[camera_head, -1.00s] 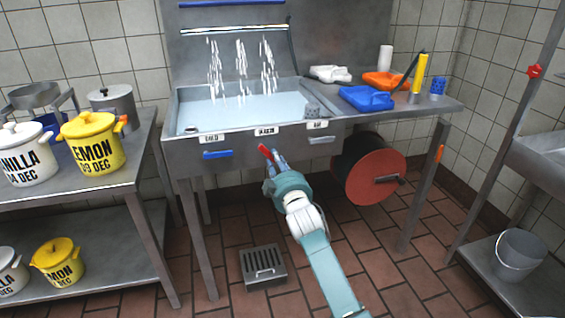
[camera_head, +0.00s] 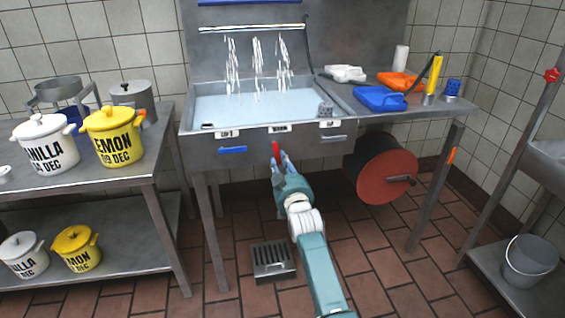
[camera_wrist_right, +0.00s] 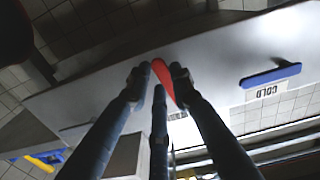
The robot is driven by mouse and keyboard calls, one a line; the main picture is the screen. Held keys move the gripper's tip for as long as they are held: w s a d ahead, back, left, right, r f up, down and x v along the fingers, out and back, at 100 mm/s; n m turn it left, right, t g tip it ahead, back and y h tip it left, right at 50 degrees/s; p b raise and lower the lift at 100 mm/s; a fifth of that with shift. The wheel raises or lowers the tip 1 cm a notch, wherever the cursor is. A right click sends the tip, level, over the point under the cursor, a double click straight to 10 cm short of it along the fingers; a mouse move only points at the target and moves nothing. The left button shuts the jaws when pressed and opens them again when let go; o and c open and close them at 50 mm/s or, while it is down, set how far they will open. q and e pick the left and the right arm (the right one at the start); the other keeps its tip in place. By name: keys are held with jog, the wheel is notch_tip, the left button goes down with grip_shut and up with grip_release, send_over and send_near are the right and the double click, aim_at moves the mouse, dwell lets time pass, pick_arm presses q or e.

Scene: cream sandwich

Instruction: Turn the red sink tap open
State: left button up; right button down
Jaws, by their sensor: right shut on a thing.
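The red sink tap (camera_head: 276,149) is a narrow lever on the front panel of the metal sink (camera_head: 330,145), below the middle label. In the head view it stands nearly upright. My right gripper (camera_head: 281,161) reaches up to it from below and is shut on it. In the right wrist view the red tap (camera_wrist_right: 163,69) shows between the dark fingers of my right gripper (camera_wrist_right: 158,80), which partly hide it. White streams of water (camera_head: 257,65) fall into the basin. My left gripper is not in view.
A blue handle (camera_head: 232,150) sits left of the red tap, labelled COLD in the wrist view; a grey handle (camera_head: 333,139) sits to its right. A red hose reel (camera_head: 383,178) hangs under the counter. A floor drain (camera_head: 273,260) lies below. Pots stand on the left table (camera_head: 150,170).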

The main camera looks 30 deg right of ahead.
jog(key=shift+a+f, duration=0.1)
jog(key=shift+f, duration=0.3)
jog(key=c, duration=1.6)
grip_release()
jog(key=shift+o, duration=0.6)
jog(key=shift+r, duration=0.2)
jog(key=shift+s, duration=0.1)
jog(key=v, duration=1.1)
jog(key=shift+s+a, duration=0.2)
jog(key=shift+s, duration=0.2)
